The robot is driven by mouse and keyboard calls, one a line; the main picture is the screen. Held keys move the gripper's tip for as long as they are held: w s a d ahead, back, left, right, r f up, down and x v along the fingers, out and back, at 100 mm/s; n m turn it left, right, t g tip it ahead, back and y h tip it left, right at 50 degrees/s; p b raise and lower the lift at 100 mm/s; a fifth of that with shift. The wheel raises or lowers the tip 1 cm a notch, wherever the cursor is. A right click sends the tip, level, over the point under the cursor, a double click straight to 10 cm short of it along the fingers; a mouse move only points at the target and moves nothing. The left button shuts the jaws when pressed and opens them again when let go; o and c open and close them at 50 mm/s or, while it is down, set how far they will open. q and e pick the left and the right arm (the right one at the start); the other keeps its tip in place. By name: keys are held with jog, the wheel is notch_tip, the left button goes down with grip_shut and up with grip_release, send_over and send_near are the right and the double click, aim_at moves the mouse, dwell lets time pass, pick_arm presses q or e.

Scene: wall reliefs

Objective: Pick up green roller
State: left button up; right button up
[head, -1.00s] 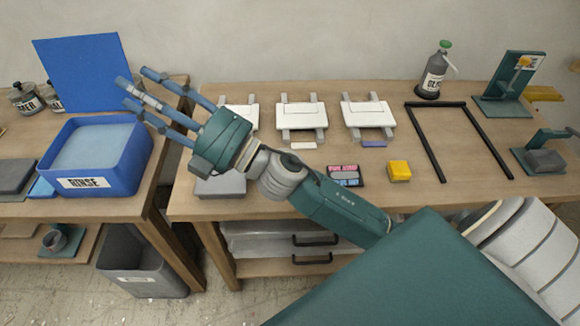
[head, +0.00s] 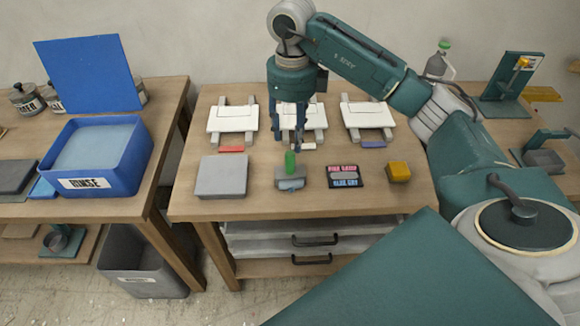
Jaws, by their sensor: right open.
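The green roller (head: 291,162) stands upright on a small grey-blue holder (head: 291,180) near the front of the middle table. My right gripper (head: 289,145) points down from above, open, with its fingertips around or just behind the top of the green roller. I cannot tell whether the fingers touch it. The fingers partly cover the middle white plate behind. My left gripper is not in view.
A grey block (head: 221,177) lies left of the holder. A pink-and-blue labelled card (head: 344,176) and a yellow block (head: 398,172) lie to its right. White plates stand behind, including the left one (head: 232,119). A blue rinse tub (head: 97,155) is on the left table.

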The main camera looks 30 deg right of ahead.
aim_at(290, 154)
notch_tip(290, 154, down, 4)
jog(key=shift+f+p, duration=0.15)
jog(key=shift+p, duration=0.35)
jog(key=shift+w+f+p, duration=0.1)
jog(key=shift+f+p, duration=0.15)
jog(key=shift+p, duration=0.05)
jog(key=f, duration=0.1)
jog(key=f+p, duration=0.2)
jog(key=shift+w+a+f, duration=0.1)
jog(key=shift+w+f, duration=0.15)
jog(key=shift+f, duration=0.6)
jog(key=shift+w, duration=0.1)
grip_shut()
